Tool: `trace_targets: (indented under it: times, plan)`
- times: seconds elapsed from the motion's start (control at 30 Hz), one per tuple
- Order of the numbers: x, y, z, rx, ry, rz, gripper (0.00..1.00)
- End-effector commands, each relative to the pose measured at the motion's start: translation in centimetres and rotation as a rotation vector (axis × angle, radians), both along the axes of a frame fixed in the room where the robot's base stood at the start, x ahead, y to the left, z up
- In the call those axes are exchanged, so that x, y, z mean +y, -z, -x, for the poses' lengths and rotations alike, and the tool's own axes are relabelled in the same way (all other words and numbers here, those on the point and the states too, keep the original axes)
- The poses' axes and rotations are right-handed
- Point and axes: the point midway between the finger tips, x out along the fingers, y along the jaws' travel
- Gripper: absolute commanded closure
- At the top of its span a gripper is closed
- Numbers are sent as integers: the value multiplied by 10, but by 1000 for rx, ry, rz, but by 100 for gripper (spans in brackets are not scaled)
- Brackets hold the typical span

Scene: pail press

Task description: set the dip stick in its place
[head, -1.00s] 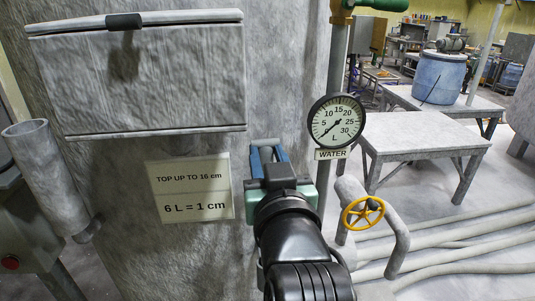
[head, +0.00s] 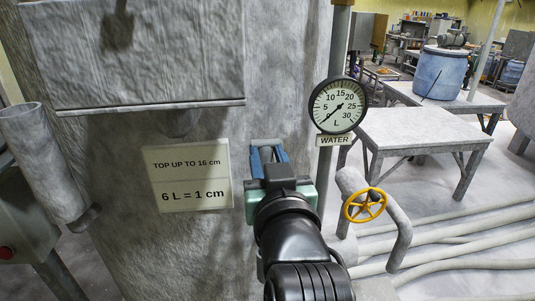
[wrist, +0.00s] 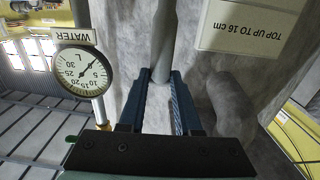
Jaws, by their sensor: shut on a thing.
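My gripper (head: 268,150) is in front of the big mottled grey wall, right of the "TOP UP TO 16 cm" sign (head: 187,175). In the wrist view its two blue fingers (wrist: 160,78) are closed about a pale grey rod (wrist: 164,40), which I take to be the dip stick. The rod runs away from the fingertips toward the top of that upside-down view; its far end is out of frame. In the head view my gripper hides most of it. An open-topped grey tube (head: 45,165) stands slightly tilted at the left. I cannot tell whether it is the stick's place.
A grey box (head: 135,60) juts from the wall above the sign. A water gauge (head: 338,105) on a pipe is close right of my gripper. A yellow valve wheel (head: 364,204), floor pipes and a bare table (head: 425,130) lie farther right.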

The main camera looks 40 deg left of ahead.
Motion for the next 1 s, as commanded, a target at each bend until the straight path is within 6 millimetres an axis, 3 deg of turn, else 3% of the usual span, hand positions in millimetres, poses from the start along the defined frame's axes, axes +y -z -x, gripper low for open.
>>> trace_targets:
  times: [1.0]
  plan:
    - [0,32,0,-1,0,-1,100]
